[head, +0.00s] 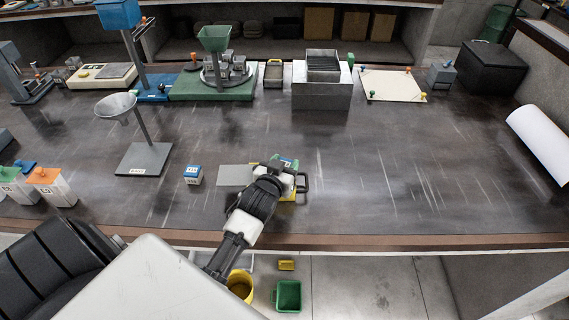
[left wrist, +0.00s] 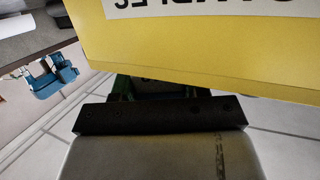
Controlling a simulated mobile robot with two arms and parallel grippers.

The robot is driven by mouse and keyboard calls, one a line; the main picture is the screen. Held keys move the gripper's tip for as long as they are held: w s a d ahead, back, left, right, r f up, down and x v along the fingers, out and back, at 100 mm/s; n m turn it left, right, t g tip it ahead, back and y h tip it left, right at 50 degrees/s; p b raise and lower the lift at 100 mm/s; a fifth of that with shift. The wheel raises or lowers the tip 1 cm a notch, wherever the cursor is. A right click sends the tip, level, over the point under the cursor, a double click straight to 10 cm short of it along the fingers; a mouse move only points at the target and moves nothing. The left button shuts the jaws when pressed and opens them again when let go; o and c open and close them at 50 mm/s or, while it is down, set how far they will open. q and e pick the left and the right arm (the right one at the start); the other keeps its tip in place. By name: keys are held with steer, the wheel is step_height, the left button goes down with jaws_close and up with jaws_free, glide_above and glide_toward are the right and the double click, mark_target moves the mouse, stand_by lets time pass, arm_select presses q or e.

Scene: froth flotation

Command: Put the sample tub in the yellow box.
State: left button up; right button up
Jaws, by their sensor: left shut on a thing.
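My left gripper (head: 287,178) is shut at the front middle of the table, with what looks like the sample tub in its jaws. Only a small blue-green top (head: 287,160) shows beyond the gripper; the rest is hidden. The yellow box (head: 288,197) shows in part under and beside the gripper. In the left wrist view the yellow box (left wrist: 210,45) is very close, with an upside-down label. I cannot tell whether the tub is inside the box or above it. My right gripper is not in view.
A small blue-topped tub (head: 193,175) and a grey plate (head: 234,175) lie left of the gripper. A funnel stand (head: 145,158) and several lidded tubs (head: 50,186) stand further left. A green bin (head: 288,296) is on the floor.

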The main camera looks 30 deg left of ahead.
arm_select(q)
steer(key=o, duration=0.9)
steer(key=shift+f, duration=0.1)
steer(key=shift+o, duration=0.2)
steer(key=shift+r, duration=0.3)
steer(key=shift+r+p, duration=0.45)
steer(key=shift+r, duration=0.15)
steer(key=b+v, duration=0.2)
steer(key=v, duration=1)
steer(key=shift+f, duration=0.35)
